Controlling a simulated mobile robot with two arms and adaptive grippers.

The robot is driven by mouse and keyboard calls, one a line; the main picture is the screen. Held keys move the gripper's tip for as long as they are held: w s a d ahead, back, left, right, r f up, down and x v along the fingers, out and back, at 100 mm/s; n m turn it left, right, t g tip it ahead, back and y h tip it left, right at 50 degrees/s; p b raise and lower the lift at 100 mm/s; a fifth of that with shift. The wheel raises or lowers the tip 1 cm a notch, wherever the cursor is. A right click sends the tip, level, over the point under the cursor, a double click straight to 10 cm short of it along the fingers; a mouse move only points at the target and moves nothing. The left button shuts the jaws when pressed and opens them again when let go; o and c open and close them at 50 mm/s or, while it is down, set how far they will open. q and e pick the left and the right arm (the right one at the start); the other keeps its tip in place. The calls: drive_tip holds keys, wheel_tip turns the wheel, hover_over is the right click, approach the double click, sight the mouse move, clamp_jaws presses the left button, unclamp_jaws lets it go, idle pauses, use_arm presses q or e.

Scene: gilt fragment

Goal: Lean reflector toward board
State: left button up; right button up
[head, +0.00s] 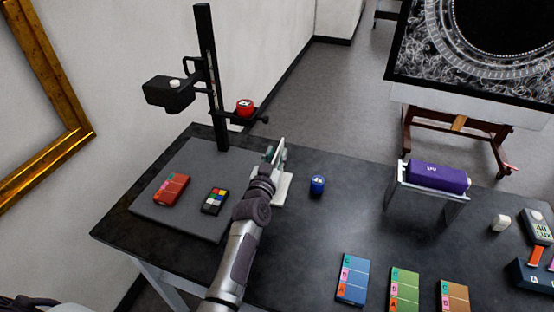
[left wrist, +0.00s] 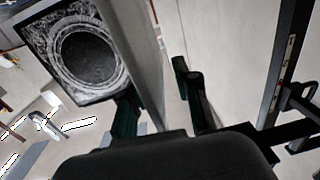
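The reflector (head: 279,151) is a thin pale panel standing nearly upright on a white foot (head: 286,190), at the right edge of the grey board (head: 149,203). My left gripper (head: 274,158) is at the panel, with its fingers apart. In the left wrist view the reflector (left wrist: 139,45) rises between the fingers (left wrist: 160,100), close to the left finger, with a gap before the right one. Whether the left finger touches it I cannot tell. The arm hides part of the foot. My right gripper is not in view.
A copy stand column (head: 210,85) with a camera head (head: 170,93) and a red timer (head: 244,108) rises behind the board. A red box (head: 172,189) and a colour checker (head: 214,201) lie on the board. A blue cylinder (head: 317,186) stands right of the reflector.

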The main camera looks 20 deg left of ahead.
use_arm(q)
drive_tip(key=shift+w, duration=0.55)
clamp_jaws()
